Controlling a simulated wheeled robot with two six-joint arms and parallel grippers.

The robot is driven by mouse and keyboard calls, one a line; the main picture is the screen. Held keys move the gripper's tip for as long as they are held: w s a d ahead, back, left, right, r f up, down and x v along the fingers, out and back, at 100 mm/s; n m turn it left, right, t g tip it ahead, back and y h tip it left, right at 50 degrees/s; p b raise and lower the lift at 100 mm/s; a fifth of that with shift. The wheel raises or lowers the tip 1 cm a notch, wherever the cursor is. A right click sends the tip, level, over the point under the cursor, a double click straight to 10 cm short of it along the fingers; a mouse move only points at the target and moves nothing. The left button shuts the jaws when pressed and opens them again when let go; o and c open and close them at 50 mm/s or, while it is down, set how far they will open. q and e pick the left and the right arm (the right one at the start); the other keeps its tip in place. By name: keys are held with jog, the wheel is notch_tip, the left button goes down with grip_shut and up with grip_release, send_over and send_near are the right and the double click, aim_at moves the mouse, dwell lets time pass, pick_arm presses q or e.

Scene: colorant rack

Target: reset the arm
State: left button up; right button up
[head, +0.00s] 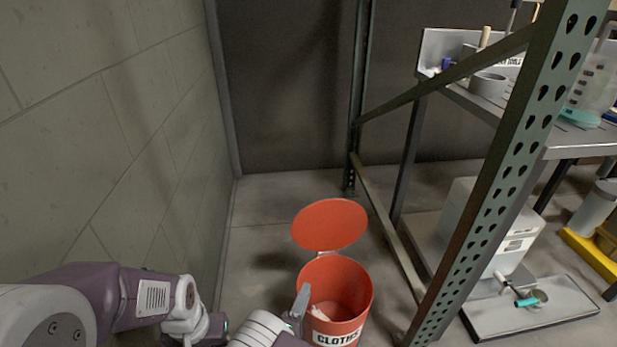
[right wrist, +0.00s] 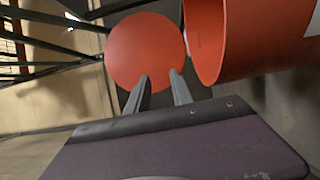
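My right gripper (head: 301,300) is at the near left side of the red bin in the head view, with one finger clearly showing. In the right wrist view its two fingers (right wrist: 160,82) are apart with nothing between them. The red bin (head: 361,300) is labelled CLOTHS, and its round lid (head: 330,224) stands open behind it. Something pale (head: 320,313) lies inside the bin. The lid (right wrist: 146,45) also shows beyond the fingers in the right wrist view, with the bin (right wrist: 250,40) beside it. My left arm comes in at lower left; its gripper is not visible.
A block wall (head: 120,130) runs along the left. A green perforated rack post (head: 495,190) stands right of the bin. Floor behind the lid is clear.

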jog(key=w+d+r+m+g+h+p, duration=0.25)
jog(key=w+d+r+m+h, duration=0.3)
jog(key=d+r, duration=0.5)
jog(key=s+d+r+m+g+h, duration=0.3)
jog(key=d+r+m+g, duration=0.4)
jog(key=d+r, duration=0.3)
jog(key=s+d+m+g+y+p, duration=0.1)
jog(key=s+d+m+g+y, duration=0.3)
jog(key=s, duration=0.5)
jog(key=s+d+m+g+y+p, duration=0.1)
jog(key=s+d+g+y, duration=0.1)
jog(key=s+d+g, duration=0.5)
jog(key=s+a+f+n+t+y, duration=0.1)
jog(key=a+f+n+t+y, duration=0.15)
jog(key=a+y, duration=0.4)
jog(key=s+a+f+n+t+y, duration=0.2)
jog(key=a+f+y, duration=0.2)
jog(key=a, duration=0.6)
notch_tip(320, 180, up, 38)
jog(key=p, duration=3.8)
jog(key=shift+w+a, duration=0.15)
